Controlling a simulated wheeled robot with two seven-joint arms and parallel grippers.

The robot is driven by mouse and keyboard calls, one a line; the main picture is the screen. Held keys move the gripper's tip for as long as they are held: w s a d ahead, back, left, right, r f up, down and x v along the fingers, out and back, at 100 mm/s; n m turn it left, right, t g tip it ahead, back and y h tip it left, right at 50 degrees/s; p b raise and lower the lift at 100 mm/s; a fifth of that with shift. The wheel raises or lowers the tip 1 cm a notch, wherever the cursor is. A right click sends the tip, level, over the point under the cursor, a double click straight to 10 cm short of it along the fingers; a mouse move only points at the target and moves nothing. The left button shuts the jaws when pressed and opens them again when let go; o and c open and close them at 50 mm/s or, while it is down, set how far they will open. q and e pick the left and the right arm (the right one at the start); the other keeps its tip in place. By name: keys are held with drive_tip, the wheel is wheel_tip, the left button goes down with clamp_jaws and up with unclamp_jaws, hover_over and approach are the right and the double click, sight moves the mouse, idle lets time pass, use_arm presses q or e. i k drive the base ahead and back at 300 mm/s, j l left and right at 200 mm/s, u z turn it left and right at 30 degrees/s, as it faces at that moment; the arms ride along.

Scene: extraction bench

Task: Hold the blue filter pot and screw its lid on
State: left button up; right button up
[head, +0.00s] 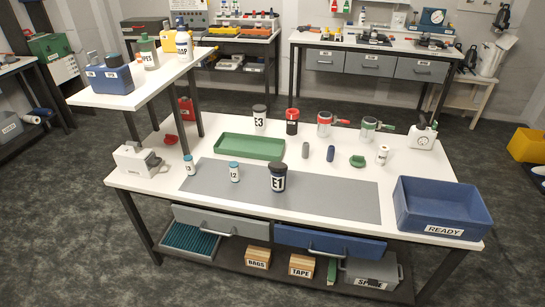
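Neither of my grippers is in view, and nothing touches the E1 pot.
A green tray (249,148) lies behind the mat. A blue READY bin (443,208) fills the right front corner. A raised shelf (150,86) overhangs the left. The mat right of E1 is clear.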

sight(278, 179)
drive_tip(key=i+j, duration=0.1)
drive_tip(key=j, duration=0.6)
drive_tip(key=i+j+z, duration=0.1)
drive_tip(key=j, duration=1.25)
drive_tip(key=i+z, duration=0.05)
drive_tip(key=i, duration=0.05)
